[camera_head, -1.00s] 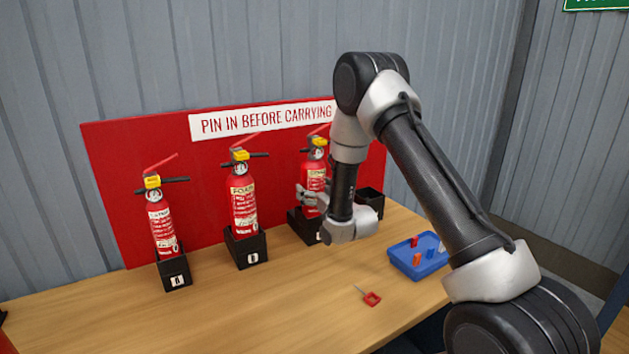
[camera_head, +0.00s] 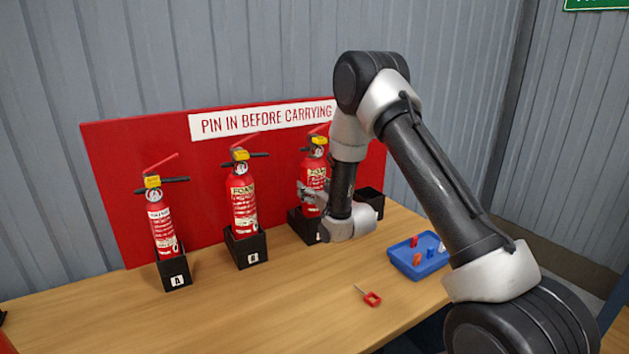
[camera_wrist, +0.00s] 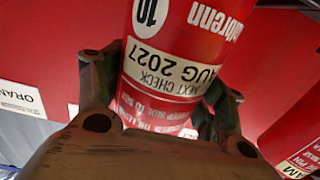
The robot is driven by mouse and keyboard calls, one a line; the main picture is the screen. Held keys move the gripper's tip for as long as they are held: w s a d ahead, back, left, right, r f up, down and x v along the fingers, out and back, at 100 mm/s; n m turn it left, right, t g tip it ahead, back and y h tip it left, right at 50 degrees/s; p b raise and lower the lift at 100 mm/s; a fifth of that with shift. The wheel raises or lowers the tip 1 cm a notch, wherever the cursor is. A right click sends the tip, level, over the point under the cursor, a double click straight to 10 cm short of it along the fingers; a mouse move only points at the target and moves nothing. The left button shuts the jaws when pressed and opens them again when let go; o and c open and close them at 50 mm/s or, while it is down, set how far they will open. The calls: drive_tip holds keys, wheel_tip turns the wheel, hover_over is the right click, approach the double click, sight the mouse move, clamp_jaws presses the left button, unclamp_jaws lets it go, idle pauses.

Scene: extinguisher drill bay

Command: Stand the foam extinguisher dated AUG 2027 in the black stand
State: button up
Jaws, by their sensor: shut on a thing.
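The foam extinguisher (camera_head: 308,172) is the rightmost of three red extinguishers in the head view, upright at its black holder (camera_head: 298,222). Its lower end and the holder are partly hidden by my gripper. In the wrist view, the held extinguisher (camera_wrist: 180,50) shows an upside-down label reading NEXT CHECK AUG 2027. My gripper (camera_head: 318,195) is shut around its body, with one finger on each side in the wrist view (camera_wrist: 160,105). A further black stand (camera_head: 371,196) is behind my gripper to the right, partly hidden, with no extinguisher seen in it.
Two other red extinguishers stand in black holders to the left, one marked A (camera_head: 162,220) and a foam one marked B (camera_head: 244,200). A red-tagged pin (camera_head: 371,298) lies on the table. A blue tray (camera_head: 420,270) holds small coloured pieces. A red board (camera_head: 110,190) stands behind.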

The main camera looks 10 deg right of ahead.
sight(313, 169)
drive_tip(key=shift+r, duration=3.25)
